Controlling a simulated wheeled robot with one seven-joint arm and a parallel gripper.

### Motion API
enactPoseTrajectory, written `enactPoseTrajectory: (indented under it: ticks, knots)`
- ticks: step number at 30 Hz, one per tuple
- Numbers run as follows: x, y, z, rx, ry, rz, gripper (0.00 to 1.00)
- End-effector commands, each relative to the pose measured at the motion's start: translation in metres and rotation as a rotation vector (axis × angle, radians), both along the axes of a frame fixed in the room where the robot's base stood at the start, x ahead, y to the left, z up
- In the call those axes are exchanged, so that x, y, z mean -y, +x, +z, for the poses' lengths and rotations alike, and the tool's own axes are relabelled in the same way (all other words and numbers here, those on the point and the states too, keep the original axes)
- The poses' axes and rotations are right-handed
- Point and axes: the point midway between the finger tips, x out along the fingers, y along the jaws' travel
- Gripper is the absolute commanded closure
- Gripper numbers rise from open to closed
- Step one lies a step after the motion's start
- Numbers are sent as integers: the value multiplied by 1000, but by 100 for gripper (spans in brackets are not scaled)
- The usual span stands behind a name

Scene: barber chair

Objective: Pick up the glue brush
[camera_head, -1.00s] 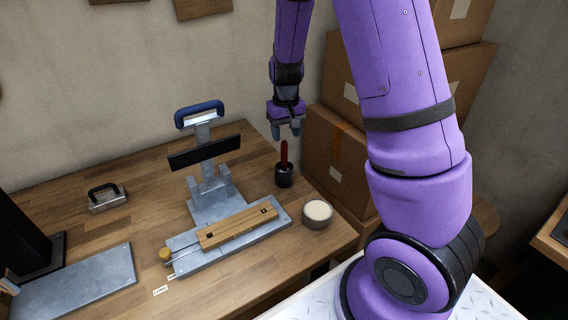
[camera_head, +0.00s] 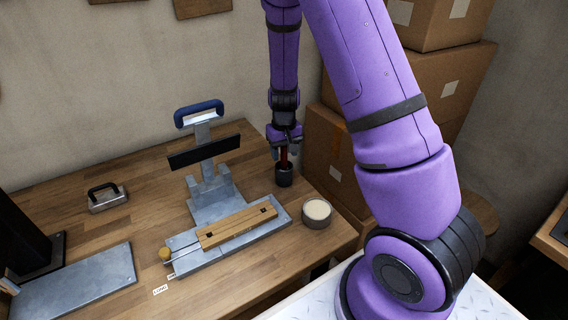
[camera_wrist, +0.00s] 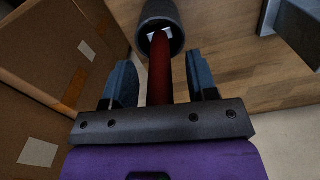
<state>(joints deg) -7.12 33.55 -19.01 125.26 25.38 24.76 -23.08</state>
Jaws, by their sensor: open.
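The glue brush shows as a red handle (camera_head: 284,158) standing upright in a small dark cup (camera_head: 285,176) near the table's right edge. In the wrist view the red handle (camera_wrist: 160,70) runs from the cup (camera_wrist: 160,22) down between my two fingers. My gripper (camera_head: 287,152) is open and points down around the upper part of the handle, above the cup. In the wrist view gaps show between the handle and both fingers of my gripper (camera_wrist: 162,80). The brush's lower end is hidden inside the cup.
A round tub with pale contents (camera_head: 317,212) stands in front of the cup. A metal press with a blue handle (camera_head: 199,112) and a wooden block (camera_head: 238,226) on its base stand to the left. Cardboard boxes (camera_head: 335,160) stand close on the right, beyond the wooden table's edge (camera_head: 340,246).

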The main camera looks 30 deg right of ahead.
Motion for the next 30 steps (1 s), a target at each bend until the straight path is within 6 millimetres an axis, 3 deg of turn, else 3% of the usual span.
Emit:
enactPoseTrajectory:
  ticks: [1,8,16,20,30]
  knots:
    - [0,0,0,0,0,0,49]
    - [0,0,0,0,0,0,100]
    - [0,0,1,0,0,1,100]
    - [-1,1,11,2,1,2,100]
    - [0,1,71,5,0,2,100]
